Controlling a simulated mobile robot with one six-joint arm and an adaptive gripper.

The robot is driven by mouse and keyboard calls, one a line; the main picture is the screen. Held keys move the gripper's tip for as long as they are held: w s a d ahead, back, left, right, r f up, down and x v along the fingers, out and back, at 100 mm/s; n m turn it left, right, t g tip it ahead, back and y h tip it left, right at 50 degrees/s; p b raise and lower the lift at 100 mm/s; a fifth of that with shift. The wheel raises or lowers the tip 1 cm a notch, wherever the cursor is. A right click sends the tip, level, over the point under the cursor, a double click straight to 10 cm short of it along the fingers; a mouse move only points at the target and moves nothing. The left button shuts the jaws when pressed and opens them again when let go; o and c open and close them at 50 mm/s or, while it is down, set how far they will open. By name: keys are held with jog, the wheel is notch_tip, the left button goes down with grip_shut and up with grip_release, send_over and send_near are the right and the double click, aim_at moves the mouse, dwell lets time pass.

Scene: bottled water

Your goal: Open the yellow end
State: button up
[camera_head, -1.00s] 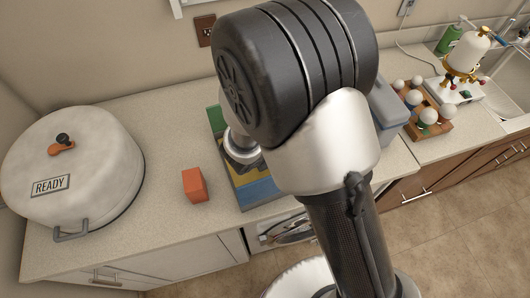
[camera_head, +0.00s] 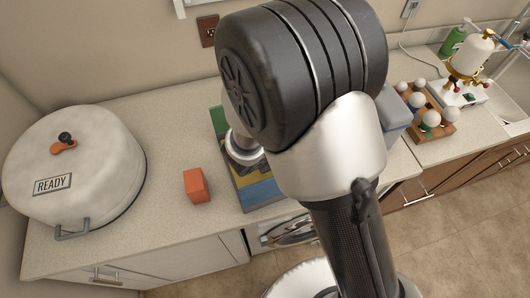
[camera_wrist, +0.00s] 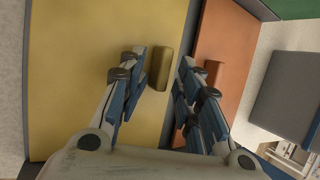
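A wide yellow panel (camera_wrist: 75,75) fills the left of the wrist view, with a short yellow handle (camera_wrist: 162,68) near its right edge. My gripper (camera_wrist: 158,72) is open, one finger on each side of this handle. The handle looks nearer the right finger; whether either finger touches it I cannot tell. In the head view, the coloured unit with a yellow band (camera_head: 258,193) stands on the counter, largely hidden behind my arm. My fingers are hidden there.
An orange panel (camera_wrist: 225,55) adjoins the yellow one, with a grey box (camera_wrist: 290,85) further right. In the head view, a small orange block (camera_head: 196,185) and a large white lidded pot (camera_head: 75,165) stand left on the counter (camera_head: 165,130). A rack of bulbs (camera_head: 425,115) stands right.

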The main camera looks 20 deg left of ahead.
jog(key=v, duration=1.1)
jog(key=shift+r, duration=0.15)
